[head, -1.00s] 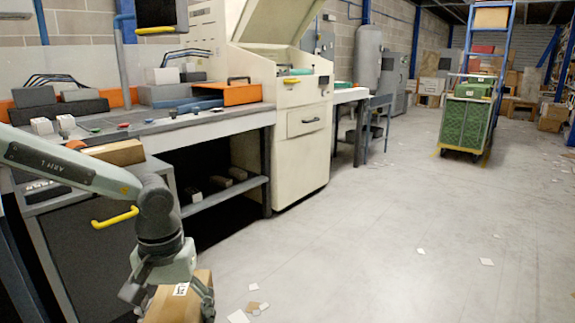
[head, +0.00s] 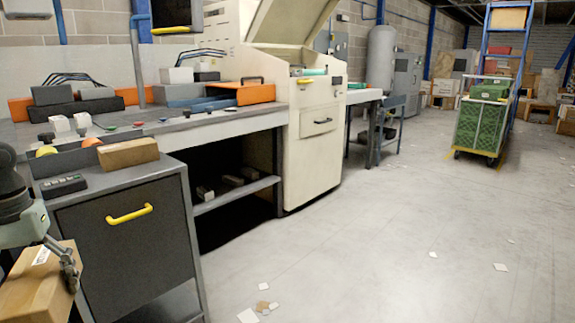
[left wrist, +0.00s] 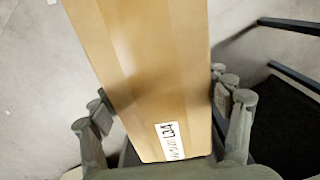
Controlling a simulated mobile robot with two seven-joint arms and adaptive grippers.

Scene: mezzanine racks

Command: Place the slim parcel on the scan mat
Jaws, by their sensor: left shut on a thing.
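A long brown cardboard parcel (head: 36,286), which looks like the slim parcel, is at the lower left of the head view, partly cut off by the frame. My left gripper (head: 38,266) is shut on it. In the left wrist view the parcel (left wrist: 155,70) runs lengthwise between the two fingers, with a white label near its lower end. The parcel is held clear of the floor, left of the grey cabinet. I cannot make out a scan mat in either view. My right gripper is not in view.
A grey cabinet (head: 130,240) with a yellow handle stands just right of the held parcel. On its top are another brown box (head: 128,153) and a dark keypad (head: 63,187). A workbench and a cream machine (head: 314,150) stand behind. The floor at right is mostly open.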

